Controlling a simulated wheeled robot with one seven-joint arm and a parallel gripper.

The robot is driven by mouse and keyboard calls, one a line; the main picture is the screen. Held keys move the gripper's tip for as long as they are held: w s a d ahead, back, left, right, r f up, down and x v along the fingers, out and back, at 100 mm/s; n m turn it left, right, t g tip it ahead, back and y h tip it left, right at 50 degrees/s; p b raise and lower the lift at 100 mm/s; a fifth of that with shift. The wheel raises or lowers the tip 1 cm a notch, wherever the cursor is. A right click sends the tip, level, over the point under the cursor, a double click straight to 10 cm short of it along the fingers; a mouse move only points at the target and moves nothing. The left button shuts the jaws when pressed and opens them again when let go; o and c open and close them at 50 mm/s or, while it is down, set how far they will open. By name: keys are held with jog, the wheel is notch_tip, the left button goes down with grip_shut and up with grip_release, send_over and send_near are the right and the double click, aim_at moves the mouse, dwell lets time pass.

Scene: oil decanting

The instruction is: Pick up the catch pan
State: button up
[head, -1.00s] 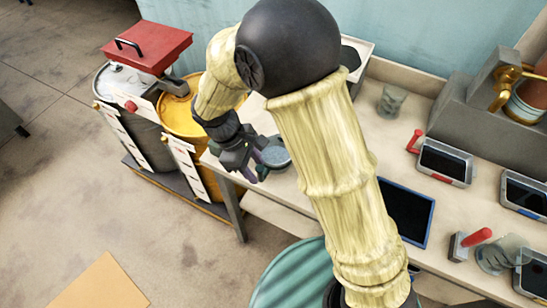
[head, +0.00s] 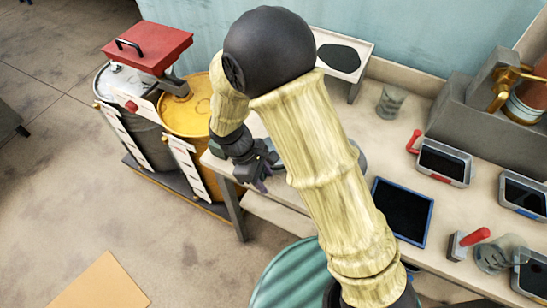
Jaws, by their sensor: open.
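My gripper (head: 262,182) is open, pointing down at the left end of the bench, beside the yellow drum. I see nothing between its fingers, though its tips are small and partly dark. A grey-blue rounded edge, perhaps the catch pan (head: 360,157), peeks out just right of my forearm on the bench. My arm hides most of the bench between it and the gripper, so I cannot tell its full shape or whether the gripper touches it.
A grey drum and a yellow drum (head: 188,115) stand at left, under a red box (head: 147,50). A white stand (head: 365,45), a glass beaker (head: 391,101) and a blue-edged dark panel (head: 402,210) are on the bench (head: 395,150). A teal barrel (head: 290,275) stands in front.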

dwell(0.3)
grip_shut()
jog(key=shift+r, duration=0.1)
notch_tip(320, 180, up, 10)
jog(key=shift+f, duration=0.1)
dwell(0.5)
dwell(0.3)
